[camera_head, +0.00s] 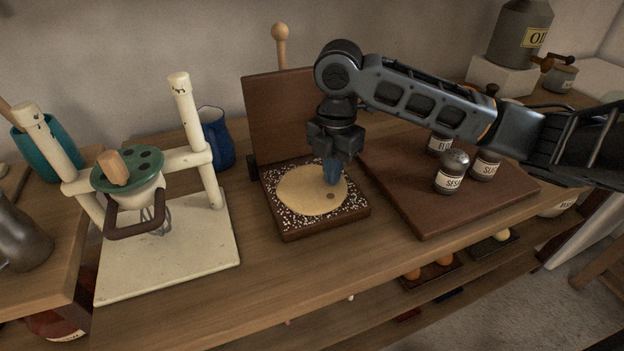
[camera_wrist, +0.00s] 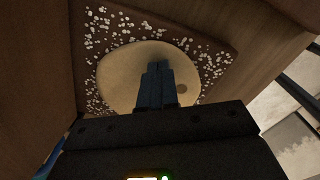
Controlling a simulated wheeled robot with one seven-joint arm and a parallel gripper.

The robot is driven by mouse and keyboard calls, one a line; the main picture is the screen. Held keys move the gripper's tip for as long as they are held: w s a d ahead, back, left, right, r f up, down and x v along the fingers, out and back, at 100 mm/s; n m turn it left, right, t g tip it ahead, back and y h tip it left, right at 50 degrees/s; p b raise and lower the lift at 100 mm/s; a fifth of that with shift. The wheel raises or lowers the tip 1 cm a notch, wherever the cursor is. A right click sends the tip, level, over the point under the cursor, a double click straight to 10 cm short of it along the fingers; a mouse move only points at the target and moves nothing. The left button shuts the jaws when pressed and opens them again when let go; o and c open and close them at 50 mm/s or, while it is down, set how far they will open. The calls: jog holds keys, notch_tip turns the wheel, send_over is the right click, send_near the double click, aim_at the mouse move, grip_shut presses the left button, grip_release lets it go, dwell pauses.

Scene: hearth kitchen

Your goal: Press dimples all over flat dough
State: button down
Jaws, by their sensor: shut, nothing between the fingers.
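The flat dough (camera_head: 301,190) is a pale round sheet on a dark brown board (camera_head: 291,230) sprinkled with white bits. One small dark dimple shows toward the dough's right front, and it also shows at the right of the dough (camera_wrist: 122,72) in the wrist view. My gripper (camera_head: 332,182) points down over the right part of the dough with its blue fingers shut and empty. In the wrist view the fingers (camera_wrist: 158,70) cover part of the dough. I cannot tell whether the fingertips touch it.
An upright brown panel (camera_head: 270,110) stands behind the board. A cream stand with a green-topped bowl (camera_head: 128,170) is at left, with a blue jug (camera_head: 217,138) behind. At right, labelled shakers (camera_head: 452,172) stand on a brown slab (camera_head: 425,215). The counter's front strip is clear.

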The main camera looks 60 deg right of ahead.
aim_at(317, 171)
dwell(0.6)
jog(key=shift+r+p, duration=0.65)
jog(key=shift+r, duration=0.15)
jog(key=shift+w, duration=0.1)
jog(key=shift+w+d, duration=0.2)
jog(key=shift+w, duration=0.85)
jog(key=shift+w+d, duration=0.2)
jog(key=shift+w, duration=0.85)
jog(key=shift+f, duration=0.2)
jog(key=shift+f+b, duration=0.45)
jog(key=shift+f, duration=0.1)
jog(key=shift+f, duration=0.15)
